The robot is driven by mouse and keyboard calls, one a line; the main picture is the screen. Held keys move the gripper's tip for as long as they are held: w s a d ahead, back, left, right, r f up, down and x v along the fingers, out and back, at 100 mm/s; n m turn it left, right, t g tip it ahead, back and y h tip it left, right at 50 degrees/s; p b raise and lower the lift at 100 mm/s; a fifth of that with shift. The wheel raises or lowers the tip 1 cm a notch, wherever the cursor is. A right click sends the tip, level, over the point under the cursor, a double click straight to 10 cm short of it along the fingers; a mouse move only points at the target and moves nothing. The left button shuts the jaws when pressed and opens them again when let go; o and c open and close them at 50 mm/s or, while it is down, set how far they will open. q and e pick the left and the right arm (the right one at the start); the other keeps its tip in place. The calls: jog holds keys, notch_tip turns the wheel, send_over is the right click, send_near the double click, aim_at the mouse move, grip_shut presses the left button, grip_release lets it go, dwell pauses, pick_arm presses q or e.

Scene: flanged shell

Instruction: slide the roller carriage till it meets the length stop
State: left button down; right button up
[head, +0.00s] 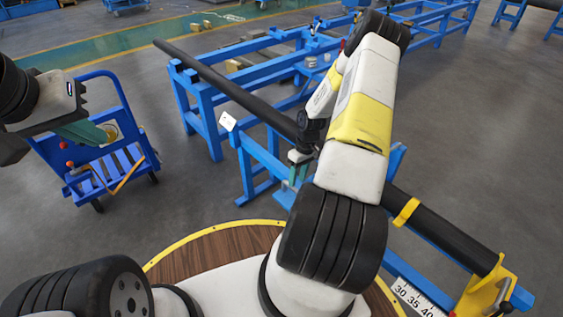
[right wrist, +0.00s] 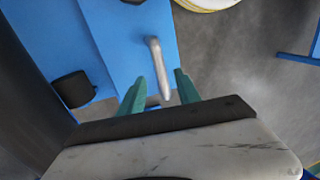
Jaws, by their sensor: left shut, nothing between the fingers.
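A long dark pipe (head: 230,88) runs diagonally across the head view over blue supports. A blue carriage plate (right wrist: 125,40) with a grey metal handle (right wrist: 154,60) and a black roller (right wrist: 73,89) fills much of the right wrist view. My right gripper (right wrist: 160,78) is open, with the handle's end between its two green fingers in the picture; contact cannot be told. In the head view this gripper (head: 297,172) is beside the pipe, partly behind my arm. A yellow bracket (head: 487,287), probably the length stop, stands at the pipe's near end. My left gripper (head: 100,134) is shut and empty.
A number scale (head: 415,297) lies beside the bracket. A yellow band (head: 406,212) wraps the pipe. A blue trolley (head: 115,170) stands at left. Blue racks (head: 300,55) fill the back. Grey floor is clear between trolley and pipe supports.

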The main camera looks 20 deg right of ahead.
jog(key=shift+w+d+r, duration=0.1)
jog(key=shift+d+r, duration=0.1)
jog(key=shift+r, duration=0.8)
jog(key=shift+d+r, duration=0.15)
jog(key=shift+r, duration=0.85)
jog(key=s+a+r+m+t+h, duration=0.15)
jog(key=a+r, duration=0.25)
jog(key=r, duration=1.1)
jog(key=s+a+r+t+h, duration=0.15)
jog(key=a+r, duration=0.25)
jog(key=r, duration=1.1)
jog(key=s+a+r+m+t+y, duration=0.1)
jog(key=s+a+r+t, duration=0.1)
jog(key=s+a+r, duration=0.3)
jog(key=s+a+r+m+t+y, duration=0.1)
jog(key=s+a+r+t+y, duration=0.1)
jog(key=s+a+r, duration=0.3)
jog(key=s+r, duration=0.3)
jog(key=s, duration=0.3)
jog(key=shift+s+a+r, duration=0.3)
jog(key=shift+s+r, duration=0.05)
jog(key=shift+s, duration=0.05)
jog(key=shift+d, duration=0.1)
